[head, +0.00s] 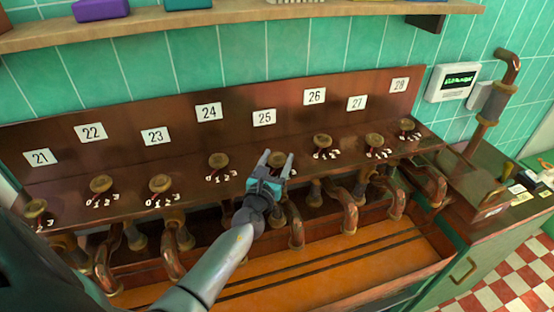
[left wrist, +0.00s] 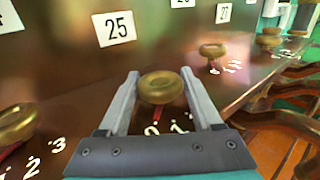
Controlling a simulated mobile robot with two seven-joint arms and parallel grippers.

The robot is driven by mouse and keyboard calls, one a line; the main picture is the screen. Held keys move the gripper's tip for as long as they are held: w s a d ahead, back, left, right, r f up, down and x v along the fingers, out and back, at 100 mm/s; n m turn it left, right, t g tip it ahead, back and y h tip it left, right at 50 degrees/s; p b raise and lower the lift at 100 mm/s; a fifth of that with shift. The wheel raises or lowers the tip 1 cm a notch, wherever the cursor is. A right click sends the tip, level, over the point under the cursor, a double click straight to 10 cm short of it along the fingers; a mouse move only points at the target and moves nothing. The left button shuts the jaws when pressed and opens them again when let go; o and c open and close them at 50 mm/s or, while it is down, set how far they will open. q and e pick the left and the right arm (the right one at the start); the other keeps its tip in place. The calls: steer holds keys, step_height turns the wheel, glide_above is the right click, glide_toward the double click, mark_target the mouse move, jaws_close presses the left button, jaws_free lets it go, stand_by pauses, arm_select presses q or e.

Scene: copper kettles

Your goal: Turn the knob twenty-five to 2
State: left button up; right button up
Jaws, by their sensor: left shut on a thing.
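The brass knob under the white label 25 (head: 264,118) sits between the fingers of my left gripper (head: 277,155). In the left wrist view the knob (left wrist: 160,87) is a round brass disc, with the fingers on its left and right sides. My left gripper is shut on it. A bit of red pointer shows below the knob, near the white digits 0 and 1 on the panel. The higher digits are hidden by the gripper, and the exact setting is hard to tell. My right gripper is not in view.
Knob 24 (head: 218,160) and knob 26 (head: 322,140) stand close on either side in a row of similar knobs. Copper pipes (head: 296,232) hang below the panel over a wooden trough (head: 330,268). A shelf (head: 240,12) runs above.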

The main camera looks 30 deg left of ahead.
arm_select(q)
steer(key=shift+n+y, duration=0.3)
steer(key=n+g+y+p, duration=0.1)
steer(key=y, duration=0.1)
steer(key=shift+d+n+y, duration=0.1)
steer(key=shift+n+y, duration=0.2)
steer(key=shift+n+g+y, duration=0.5)
steer(key=shift+w+f+n+g+y+b, duration=0.15)
steer(key=shift+n+g+y+b, duration=0.25)
steer(key=shift+n+g+y, duration=0.6)
steer(key=n+g+y+b, duration=0.5)
steer(key=g+b, duration=0.1)
steer(key=shift+f+g+b, duration=0.1)
steer(key=shift+g+b, duration=0.2)
steer(key=shift+b, duration=0.1)
steer(key=shift+r+n+g+y+b, duration=0.2)
steer(key=shift+n+g+y+b, duration=0.5)
steer(key=shift+g+b, duration=0.5)
